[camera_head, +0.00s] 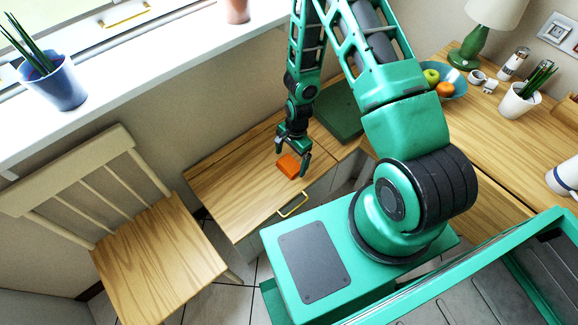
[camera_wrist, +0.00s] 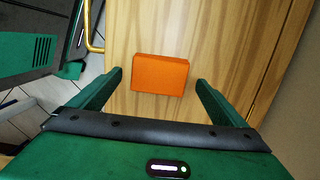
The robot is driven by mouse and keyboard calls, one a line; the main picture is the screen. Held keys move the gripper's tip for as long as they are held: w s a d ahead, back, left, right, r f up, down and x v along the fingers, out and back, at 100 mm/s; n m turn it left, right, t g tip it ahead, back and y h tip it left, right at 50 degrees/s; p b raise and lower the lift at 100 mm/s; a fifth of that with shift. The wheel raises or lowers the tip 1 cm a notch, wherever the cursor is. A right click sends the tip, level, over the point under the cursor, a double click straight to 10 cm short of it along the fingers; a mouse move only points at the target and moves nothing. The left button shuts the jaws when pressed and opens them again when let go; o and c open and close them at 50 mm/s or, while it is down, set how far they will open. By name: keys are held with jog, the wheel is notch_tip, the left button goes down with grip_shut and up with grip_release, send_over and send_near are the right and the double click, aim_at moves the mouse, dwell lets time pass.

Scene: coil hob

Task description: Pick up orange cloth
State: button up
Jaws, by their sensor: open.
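The orange cloth (camera_head: 288,165) is a small folded block lying on the wooden top of a low cabinet (camera_head: 225,190). In the wrist view the cloth (camera_wrist: 160,73) lies just beyond the fingertips, centred between them. My gripper (camera_head: 292,160) is open and empty, right over the cloth in the head view. In the wrist view its two fingers (camera_wrist: 158,78) stand wide apart, one on each side of the cloth's near end. How high the fingertips are above the wood is hard to tell.
A dark green board (camera_head: 338,110) lies behind the cloth. A brass handle (camera_head: 293,205) sticks out from the cabinet front. A wooden chair (camera_head: 160,245) stands at left. A blue fruit bowl (camera_head: 452,78) is on the counter at right. The cabinet top left of the cloth is clear.

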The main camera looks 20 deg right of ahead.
aim_at(285, 167)
jog(key=shift+a+f, duration=0.15)
jog(key=shift+f, duration=1.15)
jog(key=c, duration=1.2)
jog(key=shift+c, duration=0.2)
jog(key=shift+r, duration=0.2)
jog(key=shift+r, duration=0.6)
jog(key=r, duration=0.1)
jog(key=a+r, duration=0.1)
jog(key=r, duration=0.1)
jog(key=shift+s+a+r, duration=0.15)
jog(key=shift+a+r, duration=0.1)
jog(key=s+a+r, duration=0.2)
jog(key=a+r, duration=0.4)
jog(key=a, duration=0.4)
